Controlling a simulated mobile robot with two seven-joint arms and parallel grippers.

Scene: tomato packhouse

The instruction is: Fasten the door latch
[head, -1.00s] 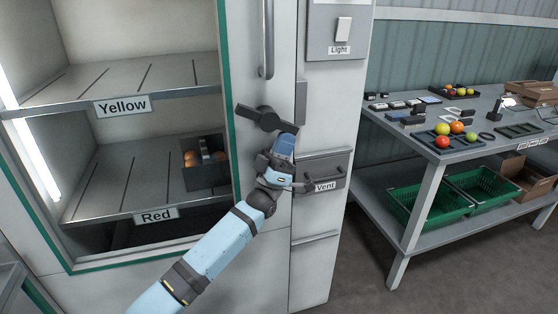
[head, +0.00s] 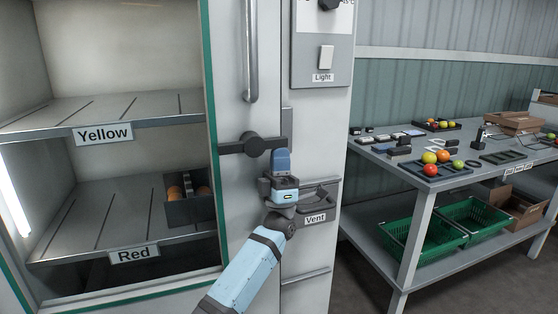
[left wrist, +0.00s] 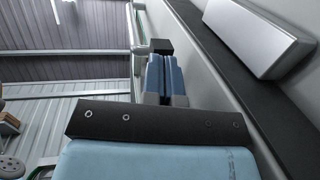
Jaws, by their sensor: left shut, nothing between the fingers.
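The door latch is a dark bar with a round hub (head: 253,146) on the pale cabinet door's right edge, below the long vertical handle. The bar lies about level in the head view, its right end reaching across the seam onto the frame. My left gripper (head: 281,153) is shut and empty, its blue fingers just under the bar's right part; I cannot tell whether they touch it. In the left wrist view the closed blue fingers (left wrist: 166,76) point at a dark block, apparently the latch (left wrist: 160,46). My right gripper is in neither view.
The vertical door handle (head: 251,50) is above the latch. A Vent drawer front (head: 318,200) is close below right of my gripper, and a Light switch (head: 326,57) is above. A window shows shelves marked Yellow and Red. A table (head: 425,180) stands right.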

